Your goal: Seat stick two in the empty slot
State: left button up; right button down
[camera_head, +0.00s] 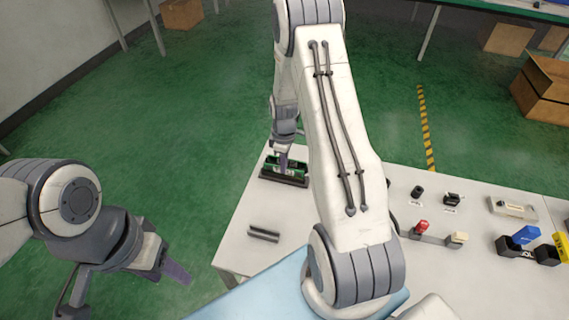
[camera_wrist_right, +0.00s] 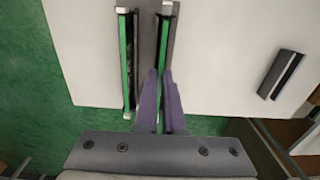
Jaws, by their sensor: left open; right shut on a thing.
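Stick two, a thin green board (camera_wrist_right: 158,50), is between the purple fingers of my right gripper (camera_wrist_right: 161,78) in the right wrist view. It lines up along the right-hand dark slot (camera_wrist_right: 169,35) of the fixture; I cannot tell how deep it sits. Another green stick (camera_wrist_right: 126,60) stands in the parallel slot to the left. In the head view the dark fixture (camera_head: 284,180) is at the table's far left corner, with my right gripper (camera_head: 284,158) over it. My left gripper (camera_head: 170,268) is open and empty, left of the table.
A small dark grey holder (camera_head: 263,233) lies on the white table (camera_head: 245,205); it also shows in the right wrist view (camera_wrist_right: 282,75). Red and cream levers (camera_head: 422,226), blocks and a tray (camera_head: 512,210) stand on the right. My right arm hides the table's middle.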

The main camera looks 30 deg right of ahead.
jog(key=shift+f, duration=0.4)
jog(key=c, duration=0.9)
grip_release()
jog(key=shift+c, duration=0.2)
notch_tip(320, 180, up, 11)
jog(key=b, duration=0.2)
jog(key=shift+f, duration=0.2)
jog(key=shift+a, duration=0.1)
